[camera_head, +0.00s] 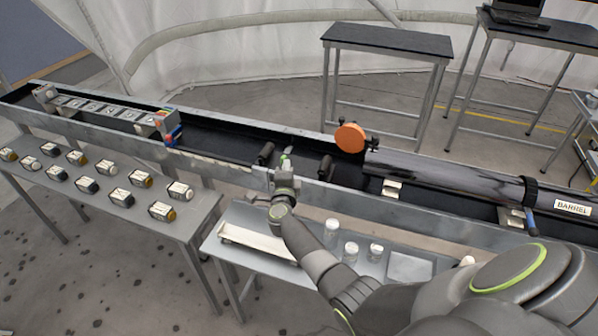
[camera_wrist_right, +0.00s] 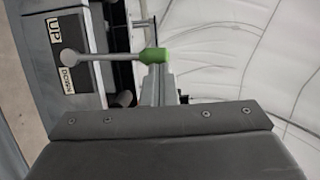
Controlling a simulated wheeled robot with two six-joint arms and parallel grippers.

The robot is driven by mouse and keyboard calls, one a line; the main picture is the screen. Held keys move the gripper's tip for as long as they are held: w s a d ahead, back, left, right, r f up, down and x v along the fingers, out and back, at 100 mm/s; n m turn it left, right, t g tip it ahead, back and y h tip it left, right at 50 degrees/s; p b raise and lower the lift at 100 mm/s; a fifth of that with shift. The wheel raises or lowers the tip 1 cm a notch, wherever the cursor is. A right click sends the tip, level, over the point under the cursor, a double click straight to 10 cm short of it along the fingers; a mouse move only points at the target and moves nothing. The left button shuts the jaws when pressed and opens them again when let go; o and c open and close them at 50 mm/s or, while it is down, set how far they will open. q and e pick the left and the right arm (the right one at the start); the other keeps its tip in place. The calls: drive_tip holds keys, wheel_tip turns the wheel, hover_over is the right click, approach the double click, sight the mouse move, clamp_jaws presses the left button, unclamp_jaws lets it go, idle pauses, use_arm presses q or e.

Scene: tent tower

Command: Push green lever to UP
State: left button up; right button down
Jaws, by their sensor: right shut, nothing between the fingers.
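The green lever shows in the right wrist view as a green collar (camera_wrist_right: 153,56) with a grey bar reaching left to a round knob (camera_wrist_right: 71,57). The knob lies between a plate marked UP (camera_wrist_right: 58,33) and a plate marked DOWN (camera_wrist_right: 68,78). In the head view, a small green part (camera_head: 285,160) shows just above my right gripper (camera_head: 285,172), at the trough's near wall. My right gripper is shut and empty. In the wrist view its fingers (camera_wrist_right: 157,78) show close to the green collar; I cannot tell if they touch. My left gripper is out of view.
The long metal trough (camera_head: 230,172) holds a barrel tube (camera_head: 450,174), an orange disc (camera_head: 350,137) and a row of blocks at far left. A side table (camera_head: 185,232) carries several canisters. A lower table (camera_head: 288,276) holds a tray and jars.

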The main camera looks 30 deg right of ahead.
use_arm(q)
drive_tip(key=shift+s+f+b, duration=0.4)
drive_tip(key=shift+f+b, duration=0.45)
drive_tip(key=shift+b, duration=0.1)
use_arm(e)
drive_tip(key=w+a+n, duration=0.1)
drive_tip(key=w+a, duration=0.3)
drive_tip(key=w, duration=0.1)
drive_tip(key=shift+w+a+f+n, duration=0.15)
drive_tip(key=shift+w+a+n, duration=0.15)
drive_tip(key=shift+w+a, duration=0.05)
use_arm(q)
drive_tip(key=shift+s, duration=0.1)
